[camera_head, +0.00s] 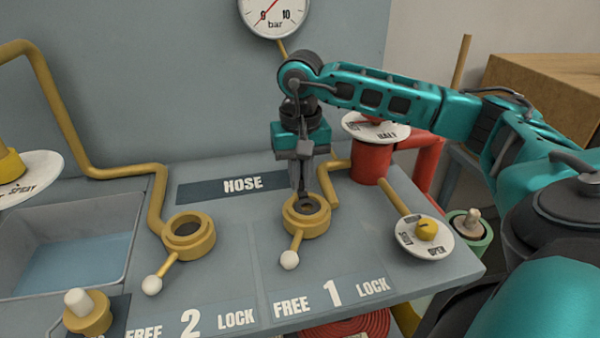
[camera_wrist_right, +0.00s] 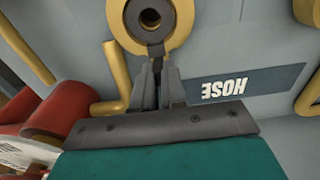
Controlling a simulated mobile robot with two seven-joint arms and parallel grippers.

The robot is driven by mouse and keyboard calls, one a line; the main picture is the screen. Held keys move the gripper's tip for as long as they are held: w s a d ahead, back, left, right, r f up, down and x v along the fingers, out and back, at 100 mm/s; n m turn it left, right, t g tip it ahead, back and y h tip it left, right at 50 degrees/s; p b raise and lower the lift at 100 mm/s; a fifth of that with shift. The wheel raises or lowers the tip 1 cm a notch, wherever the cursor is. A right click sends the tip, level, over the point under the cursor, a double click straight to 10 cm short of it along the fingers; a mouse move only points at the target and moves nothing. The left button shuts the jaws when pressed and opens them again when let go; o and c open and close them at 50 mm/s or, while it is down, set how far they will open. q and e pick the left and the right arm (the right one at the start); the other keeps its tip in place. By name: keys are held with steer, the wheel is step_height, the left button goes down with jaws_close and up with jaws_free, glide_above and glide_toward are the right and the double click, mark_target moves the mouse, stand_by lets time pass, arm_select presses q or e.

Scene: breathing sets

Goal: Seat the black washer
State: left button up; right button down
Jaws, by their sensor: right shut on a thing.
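The black washer (camera_wrist_right: 151,36) shows in the right wrist view as a dark ring around a brown centre, inside the yellow ring of socket 1 (camera_wrist_right: 115,20). In the head view the washer (camera_head: 307,208) is a small dark shape within the mouth of socket 1 (camera_head: 310,226), partly hidden by the fingers. My right gripper (camera_head: 305,194) points down over the back of this socket, shut on the washer's near edge. Its narrow fingers (camera_wrist_right: 157,66) also show in the wrist view. I cannot tell if the washer lies fully flat. My left gripper is not in view.
Yellow socket 2 (camera_head: 188,238) stands to the left, with a white-knobbed lever (camera_head: 152,285). A red valve post (camera_head: 371,165) and a round dial (camera_head: 424,240) stand to the right. A basin (camera_head: 120,215) is at left.

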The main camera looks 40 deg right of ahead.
mark_target(301, 179)
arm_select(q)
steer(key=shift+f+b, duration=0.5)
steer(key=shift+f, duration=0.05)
arm_select(e)
steer(key=shift+f, duration=0.7)
steer(key=c, duration=1.1)
jaws_free()
steer(key=shift+r, duration=0.1)
steer(key=shift+r, duration=0.8)
arm_select(q)
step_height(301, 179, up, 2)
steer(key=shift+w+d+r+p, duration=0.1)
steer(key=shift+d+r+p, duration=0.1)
steer(key=shift+p, duration=0.85)
arm_select(e)
step_height(301, 179, up, 11)
steer(key=shift+s+r, duration=0.15)
steer(key=shift+s, duration=0.05)
steer(key=shift+a, duration=0.1)
